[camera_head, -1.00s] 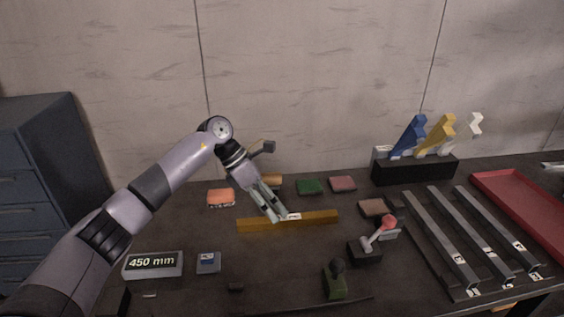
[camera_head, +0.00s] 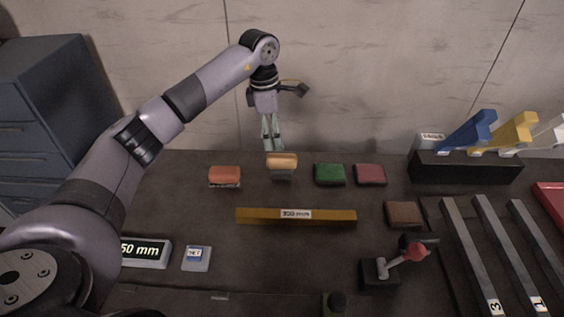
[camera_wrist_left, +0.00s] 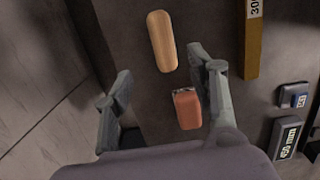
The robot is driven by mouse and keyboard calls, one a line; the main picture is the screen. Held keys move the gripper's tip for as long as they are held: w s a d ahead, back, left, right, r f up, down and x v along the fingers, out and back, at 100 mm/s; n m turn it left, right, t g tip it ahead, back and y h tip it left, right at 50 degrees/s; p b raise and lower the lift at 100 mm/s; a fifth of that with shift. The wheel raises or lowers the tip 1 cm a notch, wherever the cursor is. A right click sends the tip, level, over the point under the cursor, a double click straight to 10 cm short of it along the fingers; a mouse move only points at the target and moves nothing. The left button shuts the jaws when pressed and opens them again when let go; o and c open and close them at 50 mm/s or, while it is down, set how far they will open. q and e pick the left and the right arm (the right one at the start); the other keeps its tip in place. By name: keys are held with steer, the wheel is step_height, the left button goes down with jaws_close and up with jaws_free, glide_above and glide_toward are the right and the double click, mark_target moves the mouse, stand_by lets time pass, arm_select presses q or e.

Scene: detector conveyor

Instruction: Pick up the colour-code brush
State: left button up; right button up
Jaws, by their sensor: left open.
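The brush (camera_head: 282,160) has a tan wooden top over a grey lower part and stands near the back edge of the table. From above in the left wrist view, its rounded oblong top (camera_wrist_left: 162,41) lies just beyond and between the fingertips. My left gripper (camera_head: 272,147) points down at the back of the table, just above and left of the brush in the head view. Its fingers (camera_wrist_left: 159,64) are spread and empty. I cannot tell its exact height over the brush. My right gripper is not in view.
An orange block (camera_head: 224,176) lies left of the brush; green (camera_head: 329,174), red (camera_head: 370,174) and brown (camera_head: 404,213) blocks lie right. A yellow bar (camera_head: 265,215) lies in front. A black stand (camera_head: 465,168) with coloured pieces is at the back right. The wall rises close behind.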

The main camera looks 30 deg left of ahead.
mark_target(280, 155)
arm_select(q)
steer(key=f, duration=0.4)
steer(key=shift+w+d+f+p, duration=0.2)
steer(key=shift+w+d+p, duration=0.05)
steer(key=shift+d+p, duration=0.05)
steer(key=f, duration=0.1)
steer(key=d+f+p, duration=0.1)
steer(key=f, duration=0.2)
steer(key=shift+s+d+f+p, duration=0.1)
steer(key=shift+d+f+p, duration=0.15)
steer(key=shift+f+p, duration=0.15)
steer(key=shift+f, duration=0.2)
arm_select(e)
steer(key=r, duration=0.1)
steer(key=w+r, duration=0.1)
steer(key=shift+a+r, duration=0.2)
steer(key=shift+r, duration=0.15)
arm_select(q)
steer(key=shift+c, duration=0.4)
jaws_close()
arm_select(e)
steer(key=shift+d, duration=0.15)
